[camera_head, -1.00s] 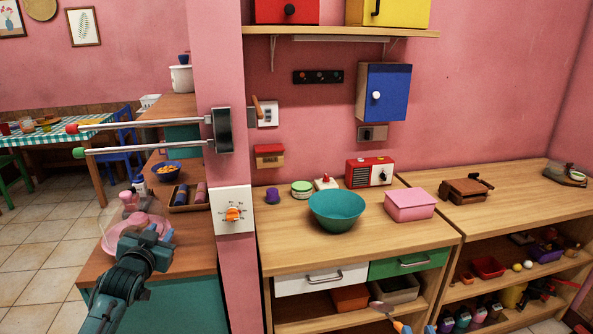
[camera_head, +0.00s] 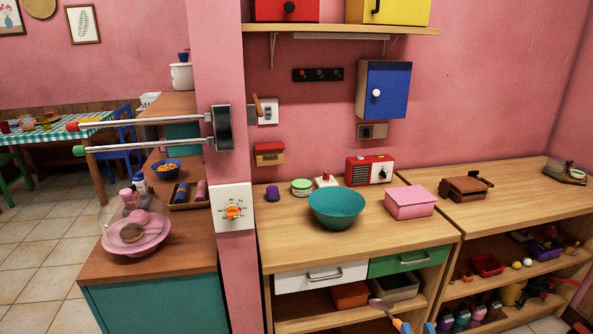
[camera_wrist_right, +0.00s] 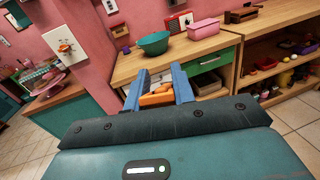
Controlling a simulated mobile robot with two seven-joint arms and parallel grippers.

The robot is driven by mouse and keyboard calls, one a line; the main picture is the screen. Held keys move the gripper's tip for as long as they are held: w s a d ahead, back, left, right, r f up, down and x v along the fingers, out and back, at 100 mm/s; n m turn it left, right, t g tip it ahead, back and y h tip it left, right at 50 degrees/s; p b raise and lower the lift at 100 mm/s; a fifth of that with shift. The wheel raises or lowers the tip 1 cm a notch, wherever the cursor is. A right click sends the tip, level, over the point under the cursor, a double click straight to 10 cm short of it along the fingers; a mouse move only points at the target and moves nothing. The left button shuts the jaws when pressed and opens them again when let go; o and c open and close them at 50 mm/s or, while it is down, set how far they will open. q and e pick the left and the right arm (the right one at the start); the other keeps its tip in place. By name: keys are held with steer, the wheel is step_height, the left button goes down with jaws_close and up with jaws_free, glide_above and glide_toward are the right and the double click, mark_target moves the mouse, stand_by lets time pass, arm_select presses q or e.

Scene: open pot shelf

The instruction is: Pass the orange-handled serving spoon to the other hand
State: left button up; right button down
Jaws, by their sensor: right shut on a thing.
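The orange-handled serving spoon (camera_head: 381,304) shows at the bottom of the head view. Its grey bowl points up and left, in front of the open shelf of the counter. My right gripper (camera_head: 414,328) is at the bottom edge, only its blue fingertips showing. It is shut on the orange handle. In the right wrist view the orange handle (camera_wrist_right: 157,97) sits between the two blue fingers (camera_wrist_right: 160,90). The spoon's bowl is hard to make out there. My left gripper is in neither view.
The wooden counter (camera_head: 290,240) holds a teal bowl (camera_head: 337,210), a pink box (camera_head: 410,203) and a red radio (camera_head: 369,171). Left of the pink pillar, a teal cabinet (camera_head: 150,305) carries a pink dish under a clear dome (camera_head: 136,232). Two rods (camera_head: 145,120) stick out from the pillar.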

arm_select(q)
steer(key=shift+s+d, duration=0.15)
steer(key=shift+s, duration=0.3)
arm_select(e)
steer(key=shift+r, duration=0.1)
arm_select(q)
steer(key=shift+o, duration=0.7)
arm_select(e)
steer(key=w+a+r+n+g+y, duration=0.2)
steer(key=a+r+n+y, duration=0.2)
steer(key=r, duration=0.5)
steer(key=w+a+r+n+g+y, duration=0.2)
steer(key=a+r+n+y, duration=0.2)
steer(key=a+r+y, duration=0.3)
step_height(320, 180, up, 3)
steer(key=shift+w+a+f+y, duration=0.1)
steer(key=shift+w+a+y, duration=0.1)
steer(key=shift+y, duration=0.1)
